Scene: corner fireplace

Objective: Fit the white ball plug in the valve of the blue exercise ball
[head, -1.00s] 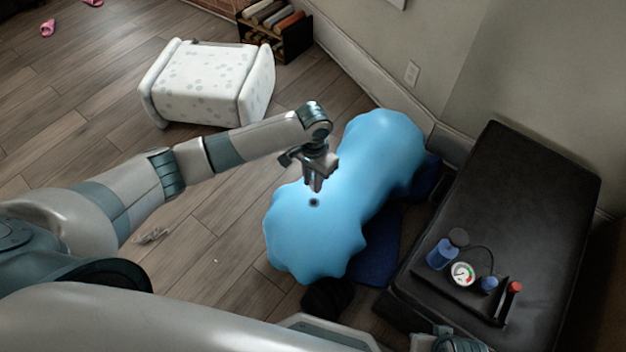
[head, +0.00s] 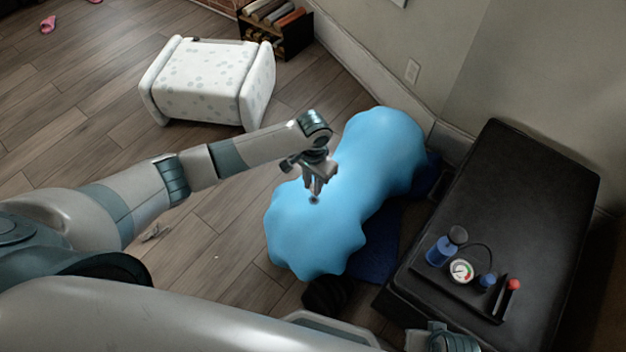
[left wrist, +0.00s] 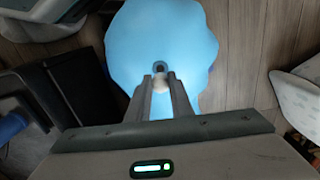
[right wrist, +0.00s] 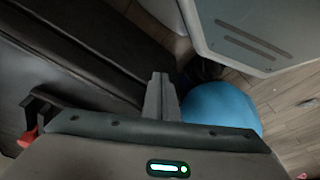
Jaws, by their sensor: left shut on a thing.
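The blue exercise ball (head: 330,225) sags, lumpy and soft-looking, on the floor. Its dark valve (left wrist: 159,66) faces up. My left gripper (head: 315,194) is directly above the valve and shut on the white ball plug (left wrist: 160,83). In the left wrist view the plug sits between the fingertips, right beside the valve; I cannot tell whether they touch. In the head view the fingers mostly hide the plug and valve. My right gripper (right wrist: 161,78) is shut with nothing visible between its fingers, away from the ball (right wrist: 222,105).
A black padded bench (head: 510,190) stands right of the ball, bearing a blue pump (head: 441,250) and a gauge (head: 461,271). A dark blue mat (head: 380,250) lies under the ball. A white spotted ottoman (head: 208,80) stands behind. Floor is open at left.

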